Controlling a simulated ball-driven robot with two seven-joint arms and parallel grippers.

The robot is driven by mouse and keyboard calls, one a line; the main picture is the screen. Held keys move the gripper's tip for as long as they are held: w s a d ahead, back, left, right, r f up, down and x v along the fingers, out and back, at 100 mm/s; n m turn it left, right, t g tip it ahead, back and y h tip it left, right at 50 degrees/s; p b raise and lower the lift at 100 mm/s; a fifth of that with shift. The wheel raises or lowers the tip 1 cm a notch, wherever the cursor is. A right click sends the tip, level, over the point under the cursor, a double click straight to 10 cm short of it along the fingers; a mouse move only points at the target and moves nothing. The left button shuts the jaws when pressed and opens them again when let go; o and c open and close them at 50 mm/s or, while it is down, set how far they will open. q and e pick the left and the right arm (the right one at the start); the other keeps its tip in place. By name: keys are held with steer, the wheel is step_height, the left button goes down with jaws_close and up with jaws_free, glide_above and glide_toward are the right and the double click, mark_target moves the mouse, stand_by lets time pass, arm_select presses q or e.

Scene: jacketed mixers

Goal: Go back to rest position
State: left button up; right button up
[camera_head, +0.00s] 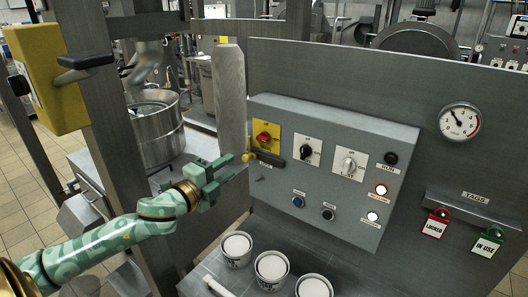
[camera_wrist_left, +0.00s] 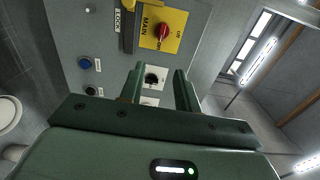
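My left gripper (camera_head: 229,167) is in front of the left end of the grey control panel (camera_head: 330,130). Its two green fingers are apart with nothing between them; the wrist view shows the open gap (camera_wrist_left: 159,78) with a black knob visible beyond it. The red main switch (camera_head: 264,137) on its yellow plate is just above and right of the fingers; it also shows in the wrist view (camera_wrist_left: 163,31). A yellow part (camera_head: 247,157) with a dark bar is close to the fingertips; I cannot tell whether they touch. My right gripper is out of view.
A red LOCKED tag (camera_head: 435,223) and a green IN USE tag (camera_head: 487,243) hang at the right, below a gauge (camera_head: 460,121). Several white-topped cups (camera_head: 272,267) stand on the ledge below. A grey post (camera_head: 115,150) and yellow box (camera_head: 48,78) stand at the left.

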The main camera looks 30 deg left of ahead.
arm_select(q)
steer(key=shift+f, duration=0.1)
steer(key=s+d+f+n+g+y, duration=0.3)
steer(key=s+d+f+n+g, duration=0.25)
steer(key=s+f, duration=0.4)
steer(key=s+d+f+n+g+y, duration=0.35)
steer(key=s+f+n+g, duration=0.3)
steer(key=s+f, duration=0.35)
steer(key=s+d+f+g+h+b, duration=0.1)
steer(key=s+d+f+h+b, duration=0.3)
steer(key=f, duration=1.4)
steer(key=s+f+g+y+b, duration=0.1)
steer(key=f+b, duration=0.5)
steer(key=f, duration=1.2)
steer(key=s+f+n+g+h+b, duration=0.2)
steer(key=s+f+b, duration=0.7)
steer(key=s+f, duration=1.1)
step_height(320, 180, down, 4)
steer(key=shift+f+n+g, duration=0.1)
steer(key=shift+n+g, duration=0.4)
steer(key=shift+n, duration=0.1)
